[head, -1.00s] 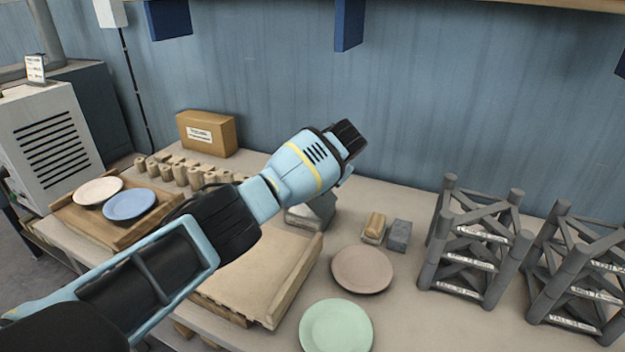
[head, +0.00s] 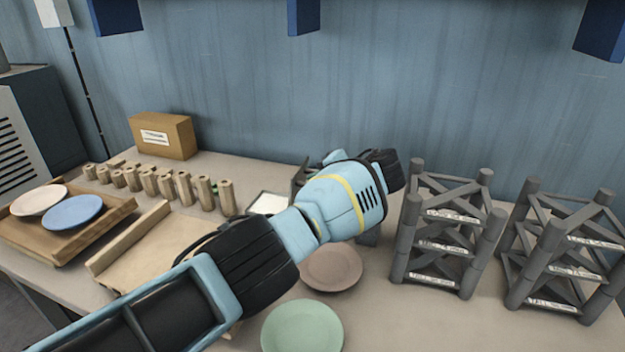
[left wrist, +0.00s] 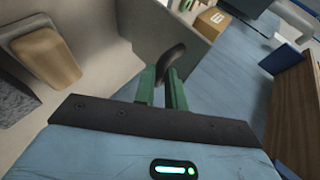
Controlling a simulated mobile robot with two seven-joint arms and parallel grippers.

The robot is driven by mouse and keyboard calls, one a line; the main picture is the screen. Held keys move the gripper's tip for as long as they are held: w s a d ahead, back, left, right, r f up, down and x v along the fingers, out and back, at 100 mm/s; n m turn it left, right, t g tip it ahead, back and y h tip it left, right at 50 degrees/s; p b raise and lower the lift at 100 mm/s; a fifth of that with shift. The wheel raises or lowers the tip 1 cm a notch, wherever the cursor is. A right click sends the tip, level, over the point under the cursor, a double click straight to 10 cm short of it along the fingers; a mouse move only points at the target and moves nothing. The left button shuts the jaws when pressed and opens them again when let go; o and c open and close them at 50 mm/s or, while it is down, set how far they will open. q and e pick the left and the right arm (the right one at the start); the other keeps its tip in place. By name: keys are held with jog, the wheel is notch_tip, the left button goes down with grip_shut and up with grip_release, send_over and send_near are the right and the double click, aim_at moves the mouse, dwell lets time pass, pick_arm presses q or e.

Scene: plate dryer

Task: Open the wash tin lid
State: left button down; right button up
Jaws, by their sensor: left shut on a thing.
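The handle stands at a flat grey panel (left wrist: 185,32), which looks like the wash tin lid. In the head view a pale rectangular patch with a grey edge, likely the wash tin (head: 268,203), shows behind my left arm. Most of the tin is hidden, so how far the lid is open is unclear. My right gripper is not in view.
A brown plate (head: 331,268) and a green plate (head: 302,330) lie in front. Two grey racks (head: 442,235) stand at the right. A wooden peg row (head: 165,184), a carton (head: 162,136) and a tray with two plates (head: 100,232) are at the left. A tan sponge-like block (left wrist: 45,55) is beside the panel.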

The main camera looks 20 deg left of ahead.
pick_arm(q)
jog(key=shift+s+d+f, duration=0.1)
jog(key=shift+d+f, duration=0.05)
jog(key=shift+f, duration=0.35)
jog(key=shift+s+d+f, duration=0.1)
jog(key=shift+f, duration=0.4)
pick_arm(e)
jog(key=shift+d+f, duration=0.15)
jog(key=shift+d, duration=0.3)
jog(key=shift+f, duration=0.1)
pick_arm(q)
jog(key=c, duration=1.5)
grip_release()
jog(key=shift+w+a, duration=0.15)
jog(key=shift+o, duration=0.2)
jog(key=shift+r, duration=0.1)
jog(key=shift+r, duration=0.15)
